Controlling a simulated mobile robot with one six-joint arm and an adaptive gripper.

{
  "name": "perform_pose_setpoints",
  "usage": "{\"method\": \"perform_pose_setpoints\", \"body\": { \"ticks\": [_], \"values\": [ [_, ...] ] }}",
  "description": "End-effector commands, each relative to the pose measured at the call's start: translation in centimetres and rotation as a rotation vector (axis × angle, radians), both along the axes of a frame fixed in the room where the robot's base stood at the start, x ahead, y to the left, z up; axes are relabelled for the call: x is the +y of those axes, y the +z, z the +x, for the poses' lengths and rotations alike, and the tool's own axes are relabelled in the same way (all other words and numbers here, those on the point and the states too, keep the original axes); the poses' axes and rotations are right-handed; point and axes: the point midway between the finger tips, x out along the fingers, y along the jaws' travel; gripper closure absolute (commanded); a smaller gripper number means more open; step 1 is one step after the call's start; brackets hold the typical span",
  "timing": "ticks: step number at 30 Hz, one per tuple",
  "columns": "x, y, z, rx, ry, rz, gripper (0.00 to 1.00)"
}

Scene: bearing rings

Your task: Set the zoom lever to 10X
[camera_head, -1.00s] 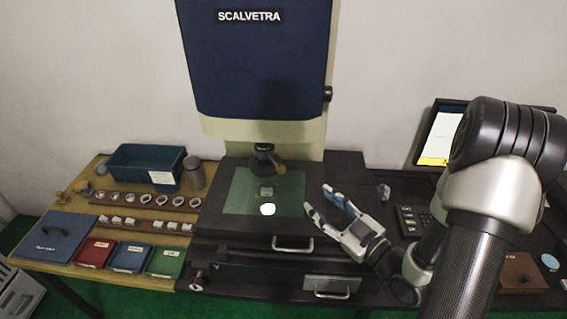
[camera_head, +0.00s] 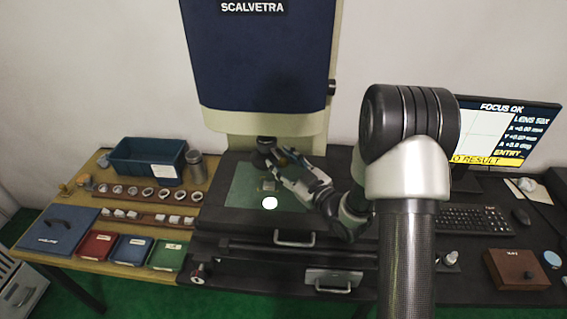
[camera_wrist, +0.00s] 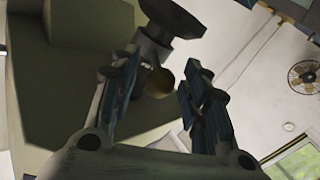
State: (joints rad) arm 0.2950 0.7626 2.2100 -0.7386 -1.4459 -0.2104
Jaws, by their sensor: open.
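The zoom lever (camera_wrist: 160,80) shows in the wrist view as a small yellowish knob below the dark lens (camera_wrist: 172,18). It lies between my two fingers, but I cannot tell whether either finger touches it. My gripper (camera_wrist: 158,75) is open around it. In the head view my gripper (camera_head: 268,158) is at the lens (camera_head: 264,147) under the blue SCALVETRA machine (camera_head: 265,60), and its fingers largely hide the lever. The lever's scale marks cannot be read in either view.
The green stage (camera_head: 240,190) with a bright spot lies below the lens. A blue bin (camera_head: 120,160), a metal cylinder (camera_head: 195,165) and rows of rings stand at left. A monitor (camera_head: 510,125), a keyboard (camera_head: 470,218) and a brown box (camera_head: 515,268) are at right.

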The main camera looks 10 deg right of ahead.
Motion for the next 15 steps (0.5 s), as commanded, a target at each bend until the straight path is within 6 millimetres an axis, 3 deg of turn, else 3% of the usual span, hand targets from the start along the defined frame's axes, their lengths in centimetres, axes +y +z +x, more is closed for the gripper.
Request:
{"method": "perform_pose_setpoints", "body": {
  "ticks": [8, 15],
  "values": [
    [0.04, -0.02, 0.09, 0.001, 0.0, 0.0, 0.58],
    [0.03, -0.01, 0.07, 0.001, 0.0, 0.0, 0.74]
  ]
}}
